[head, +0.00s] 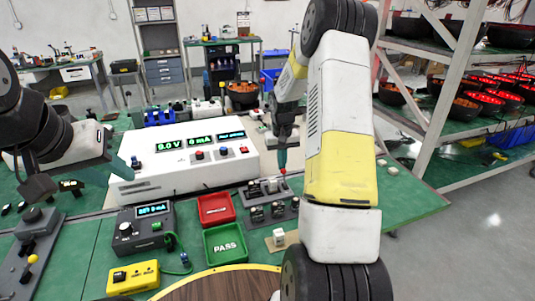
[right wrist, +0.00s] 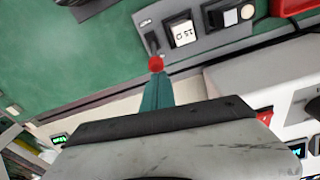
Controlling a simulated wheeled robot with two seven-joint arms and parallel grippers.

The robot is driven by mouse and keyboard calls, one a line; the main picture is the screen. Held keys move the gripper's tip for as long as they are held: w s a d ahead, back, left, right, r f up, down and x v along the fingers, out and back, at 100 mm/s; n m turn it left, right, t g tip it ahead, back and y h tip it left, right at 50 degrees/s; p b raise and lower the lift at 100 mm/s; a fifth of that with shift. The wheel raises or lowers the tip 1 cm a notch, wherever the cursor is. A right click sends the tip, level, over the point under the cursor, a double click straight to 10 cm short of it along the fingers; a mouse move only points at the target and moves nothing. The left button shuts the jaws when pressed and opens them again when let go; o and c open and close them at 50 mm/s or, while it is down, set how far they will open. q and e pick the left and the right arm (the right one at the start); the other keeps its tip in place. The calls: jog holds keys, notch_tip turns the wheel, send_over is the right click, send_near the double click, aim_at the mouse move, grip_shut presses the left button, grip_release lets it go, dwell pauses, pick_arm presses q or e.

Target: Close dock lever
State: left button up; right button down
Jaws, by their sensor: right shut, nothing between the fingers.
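The grey dock plate (head: 293,210) lies on the green bench in front of the white meter box, with several small dark modules on it. A lever's red ball knob (head: 284,171) stands at its back edge. The knob also shows in the right wrist view (right wrist: 156,63), right at the tip of my teal fingers. My right gripper (head: 282,163) points down over the knob, shut and empty; whether it touches the knob I cannot tell. The lever's stem is mostly hidden. My left gripper (head: 120,168) is at the left, near the meter box's left end; its finger gap is unclear.
The white meter box (head: 185,165) stands close behind the dock. A red tray (head: 216,208) and a green PASS tray (head: 226,244) lie left of the dock. A dark meter unit (head: 146,231) and a yellow device (head: 133,277) stand further left. Shelves with bowls (head: 466,107) are at right.

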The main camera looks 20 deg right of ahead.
aim_at(285, 170)
dwell(0.3)
jog(key=shift+s+r+t, duration=0.15)
jog(key=shift+s+t, duration=0.1)
jog(key=shift+t, duration=0.25)
jog(key=shift+s+r+t, duration=0.2)
jog(key=shift+s+t, duration=0.3)
jog(key=shift+t, duration=0.1)
jog(key=shift+s+r+t, duration=0.15)
jog(key=shift+s+t, duration=0.35)
jog(key=shift+t, duration=0.1)
jog(key=shift+s+d+r, duration=0.1)
jog(key=shift+s+r, duration=0.05)
jog(key=shift+s, duration=0.55)
jog(key=shift+w+r, duration=0.1)
jog(key=shift+r, duration=0.05)
jog(key=shift+r, duration=0.65)
